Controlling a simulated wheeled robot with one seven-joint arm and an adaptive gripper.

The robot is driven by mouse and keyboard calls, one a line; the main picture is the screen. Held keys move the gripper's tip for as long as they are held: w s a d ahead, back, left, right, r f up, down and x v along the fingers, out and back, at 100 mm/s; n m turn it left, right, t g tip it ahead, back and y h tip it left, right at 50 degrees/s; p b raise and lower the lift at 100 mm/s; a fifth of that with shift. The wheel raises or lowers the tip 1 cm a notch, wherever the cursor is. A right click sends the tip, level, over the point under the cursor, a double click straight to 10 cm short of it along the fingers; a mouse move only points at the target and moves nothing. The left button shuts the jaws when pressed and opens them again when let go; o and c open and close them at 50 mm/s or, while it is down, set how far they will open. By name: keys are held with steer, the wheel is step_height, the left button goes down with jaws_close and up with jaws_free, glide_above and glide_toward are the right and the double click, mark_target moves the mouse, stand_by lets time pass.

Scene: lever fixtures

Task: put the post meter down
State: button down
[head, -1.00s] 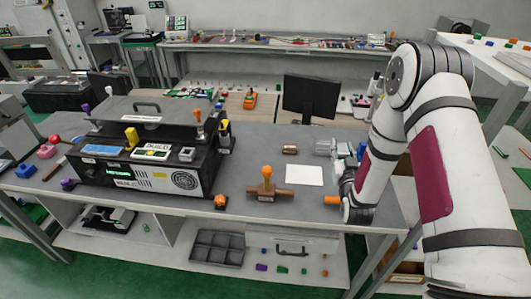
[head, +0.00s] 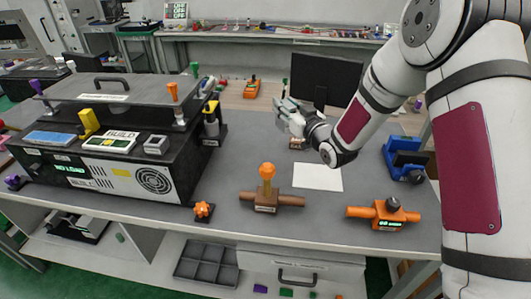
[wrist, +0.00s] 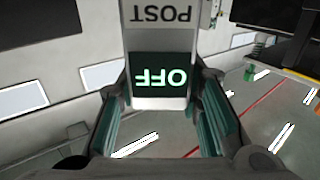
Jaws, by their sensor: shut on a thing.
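The post meter (wrist: 160,75) fills the top middle of the wrist view. It is a grey block with "POST" on it and a dark screen showing "OFF" in green, both upside down in this view. My gripper (wrist: 160,95) is shut on it, with one teal-lined finger on each side. In the head view my gripper (head: 286,112) is raised over the back part of the grey bench (head: 240,165), in front of the black monitor. The meter is too small there to tell apart from the fingers.
A white sheet (head: 318,177) lies flat on the bench. A large black machine (head: 110,140) fills the left. A monitor (head: 325,80) stands behind my gripper.

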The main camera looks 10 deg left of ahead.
steer(key=w+a+n+g+y+b, duration=0.2)
steer(key=w+a+b, duration=0.1)
steer(key=a, duration=0.4)
steer(key=shift+f+p, duration=0.35)
steer(key=shift+f, duration=4.15)
steer(key=shift+f+b, duration=0.3)
steer(key=shift+f, duration=0.1)
steer(key=shift+f, duration=0.2)
steer(key=c, duration=1.1)
jaws_free()
